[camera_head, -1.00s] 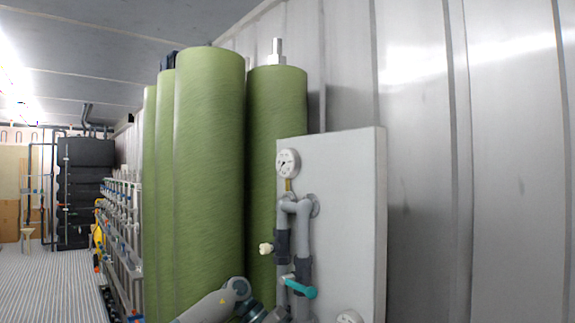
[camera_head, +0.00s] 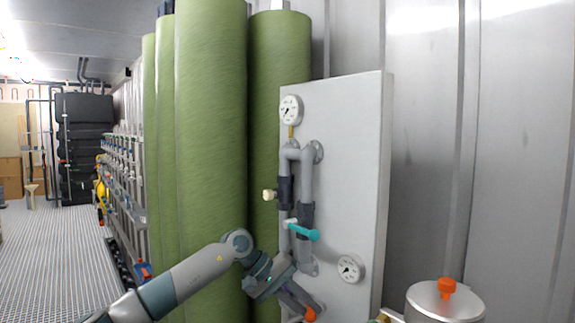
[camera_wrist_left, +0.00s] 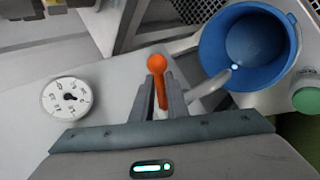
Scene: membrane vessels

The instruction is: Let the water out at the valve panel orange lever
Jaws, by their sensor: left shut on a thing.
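The grey valve panel (camera_head: 350,150) stands in front of the green vessels. Its orange lever (camera_head: 310,314) shows low on the panel, at the bottom edge of the head view. My left gripper (camera_head: 300,301) is at this lever. In the left wrist view, the two fingers of my left gripper (camera_wrist_left: 161,92) are shut on the stem of the orange lever (camera_wrist_left: 157,62), with its round knob sticking out beyond the fingertips. A grey curved spout (camera_wrist_left: 208,92) points toward a blue bucket (camera_wrist_left: 247,45). Whether water flows from it cannot be told. My right gripper is out of view.
A teal lever (camera_head: 303,231) sits on the pipes above my gripper. Dial gauges (camera_head: 291,110) (camera_head: 350,268) are on the panel. A steel canister (camera_head: 440,302) with an orange knob stands at the lower right. Green vessels (camera_head: 210,150) stand close behind my left arm.

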